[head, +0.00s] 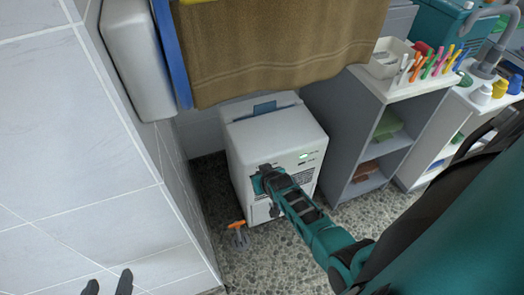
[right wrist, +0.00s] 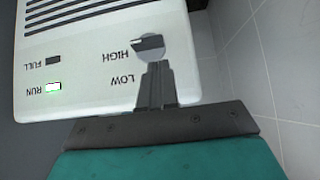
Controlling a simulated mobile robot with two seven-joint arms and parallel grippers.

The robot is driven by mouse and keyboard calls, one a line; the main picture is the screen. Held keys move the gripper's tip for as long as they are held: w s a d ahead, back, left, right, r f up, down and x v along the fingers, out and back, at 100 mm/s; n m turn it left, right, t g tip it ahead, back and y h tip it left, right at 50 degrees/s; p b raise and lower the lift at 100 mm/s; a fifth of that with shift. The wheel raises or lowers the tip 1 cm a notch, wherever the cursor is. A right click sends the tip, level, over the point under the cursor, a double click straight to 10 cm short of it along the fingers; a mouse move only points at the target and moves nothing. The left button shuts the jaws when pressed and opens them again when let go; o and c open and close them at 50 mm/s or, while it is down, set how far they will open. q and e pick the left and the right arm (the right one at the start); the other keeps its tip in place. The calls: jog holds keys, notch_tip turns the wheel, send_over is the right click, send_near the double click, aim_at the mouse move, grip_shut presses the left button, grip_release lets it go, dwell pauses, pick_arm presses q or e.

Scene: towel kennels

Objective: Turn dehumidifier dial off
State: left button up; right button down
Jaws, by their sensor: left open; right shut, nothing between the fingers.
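The white dehumidifier (head: 255,135) stands on the floor against the wall. Its round grey dial (right wrist: 151,47) shows in the right wrist view, upside down, with a raised bar lying near the HIGH label; LOW is printed beside it. The RUN light (right wrist: 53,86) is lit and the FULL light (right wrist: 53,60) is dark. My right gripper (right wrist: 155,72) is shut and empty, its fingertips at the dial's edge; contact is unclear. In the head view the right gripper (head: 264,172) covers the dial. My left gripper (head: 107,284) is open and empty at the lower left.
A brown towel (head: 280,50) hangs above the dehumidifier. A grey shelf unit (head: 345,130) stands on its right, and a tiled wall (head: 90,150) on its left. A small orange-handled tool (head: 239,232) is at the dehumidifier's front. Pebbled floor shows in front.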

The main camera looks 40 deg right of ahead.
pick_arm(q)
jog(key=f, duration=0.1)
jog(key=f+b, duration=0.1)
jog(key=f, duration=0.1)
jog(key=shift+s, duration=0.4)
pick_arm(e)
notch_tip(320, 180, down, 2)
jog(key=shift+s, duration=0.1)
pick_arm(q)
jog(key=shift+a, duration=0.25)
